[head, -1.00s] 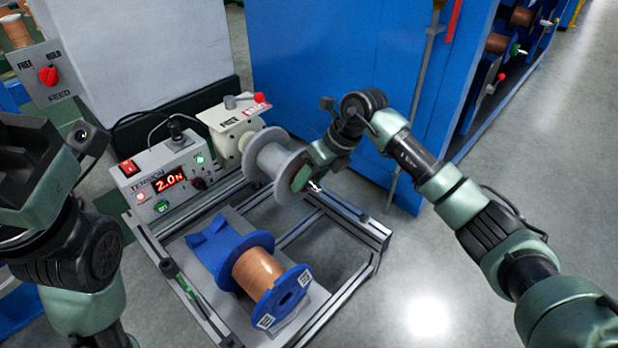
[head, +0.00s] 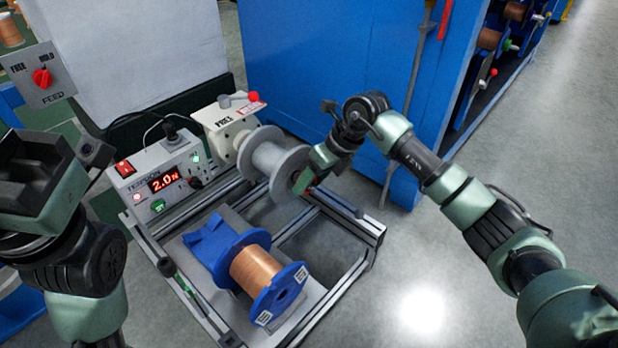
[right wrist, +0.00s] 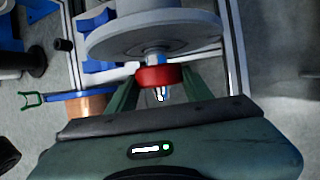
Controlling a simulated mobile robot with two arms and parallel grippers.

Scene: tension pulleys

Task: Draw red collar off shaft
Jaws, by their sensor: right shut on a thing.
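The grey empty spool (head: 272,165) sits on a shaft at the tension unit. In the right wrist view its flange (right wrist: 150,32) is at the top and the metal shaft (right wrist: 155,59) sticks out from its middle. The red collar (right wrist: 158,77) is around this shaft, a short gap off the flange, with the shaft's bright tip showing beyond it. My right gripper (right wrist: 158,84) is shut on the collar, one green finger on each side. In the head view my right gripper (head: 304,181) hides the collar. My left gripper (head: 32,175) is at the left, away from the spool; its fingers are unclear.
The tension box (head: 160,178) reads about 2.0. A cream block (head: 230,122) with a red-knobbed lever stands behind the spool. A blue spool of copper wire (head: 257,270) lies in front on the frame (head: 345,225). A blue cabinet (head: 330,75) is close behind my right arm.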

